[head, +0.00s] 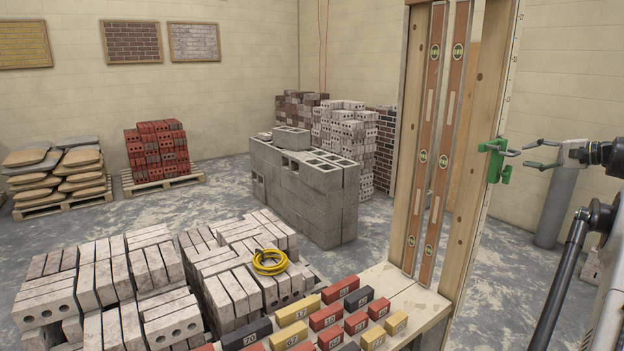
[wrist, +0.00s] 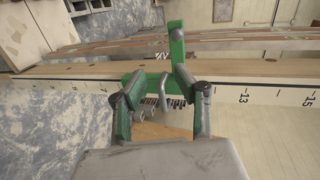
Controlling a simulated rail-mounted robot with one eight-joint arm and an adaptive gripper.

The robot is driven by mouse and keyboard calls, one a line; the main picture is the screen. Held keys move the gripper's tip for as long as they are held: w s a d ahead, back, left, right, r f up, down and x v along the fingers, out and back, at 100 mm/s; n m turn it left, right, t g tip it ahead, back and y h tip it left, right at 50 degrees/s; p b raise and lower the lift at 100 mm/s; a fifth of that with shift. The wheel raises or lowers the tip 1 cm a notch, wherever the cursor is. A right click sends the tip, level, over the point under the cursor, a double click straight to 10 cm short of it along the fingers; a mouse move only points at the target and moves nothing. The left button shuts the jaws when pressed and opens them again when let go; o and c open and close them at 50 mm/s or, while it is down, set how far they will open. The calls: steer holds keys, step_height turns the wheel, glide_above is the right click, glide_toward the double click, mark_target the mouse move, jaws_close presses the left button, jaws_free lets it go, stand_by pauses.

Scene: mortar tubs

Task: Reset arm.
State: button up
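My gripper (head: 525,156) is at the right in the head view, its fingers pointing left. Its fingers stand apart around an empty gap; the gripper (wrist: 158,82) also shows open in the wrist view. Just left of its fingertips, a green bracket (head: 493,161) sits on the edge of a tall wooden post (head: 474,165). The green bracket (wrist: 177,48) appears beyond and partly between the fingers in the wrist view, with a grey metal hook on it. I see no object held. Whether a fingertip touches the bracket is hard to tell.
Two spirit levels (head: 425,130) lean upright on the post. A bench (head: 408,293) carries several numbered coloured bricks (head: 325,317). Stacked pale bricks, with a yellow coil (head: 269,262) on top, stand left of it. A grey block wall (head: 300,200) is behind. A grey cylinder (head: 554,210) stands below my gripper.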

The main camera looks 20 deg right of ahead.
steer(key=w+a+n+g+b, duration=0.1)
steer(key=w+a+g, duration=0.15)
steer(key=a, duration=0.95)
steer(key=w+a+n+g+b, duration=0.15)
steer(key=w+a, duration=0.25)
steer(key=a, duration=0.8)
steer(key=w+a+n+g, duration=0.1)
steer(key=w+a+n, duration=0.15)
steer(key=a, duration=0.85)
steer(key=s+a+f+n+g+h+b, duration=0.15)
steer(key=s+a+f, duration=0.3)
steer(key=a, duration=0.55)
steer(key=s+a+f+n, duration=0.25)
steer(key=s+a, duration=0.35)
steer(key=a, duration=0.5)
steer(key=s+a+f+n+g+h+b, duration=0.1)
steer(key=s+a+f, duration=0.35)
steer(key=a, duration=0.55)
steer(key=s+a+f+n+h+b, duration=0.1)
steer(key=s+a+f+n, duration=0.3)
steer(key=s+a+f, duration=0.4)
steer(key=s+f+b, duration=0.1)
steer(key=s+f, duration=0.5)
steer(key=s, duration=0.1)
steer(key=shift+s+a+n, duration=0.2)
steer(key=shift+s+n, duration=0.1)
steer(key=shift+n, duration=0.1)
steer(key=shift+t, duration=0.25)
